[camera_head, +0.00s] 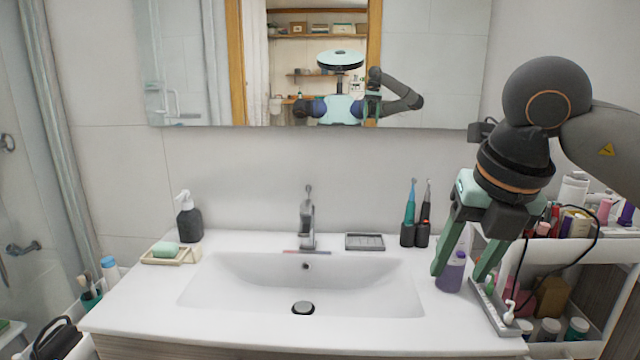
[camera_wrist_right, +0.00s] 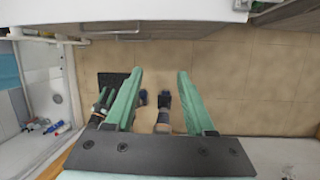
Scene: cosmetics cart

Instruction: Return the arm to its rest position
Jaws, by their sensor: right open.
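My right gripper (camera_head: 460,274) hangs from the right with its green fingers pointing down and apart. In the right wrist view the gripper (camera_wrist_right: 160,73) is open, with bare floor and nothing held between its fingers. In the head view a purple bottle (camera_head: 452,276) stands upright on the right end of the white counter. It shows between and partly behind the fingers, and the gripper appears nearer to me than the bottle.
The cart (camera_head: 609,262) with cosmetics stands at the right, close behind my right forearm. Toothbrushes (camera_head: 409,212), a faucet (camera_head: 307,222) and a soap dispenser (camera_head: 188,220) stand at the back. The sink (camera_head: 240,285) is empty.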

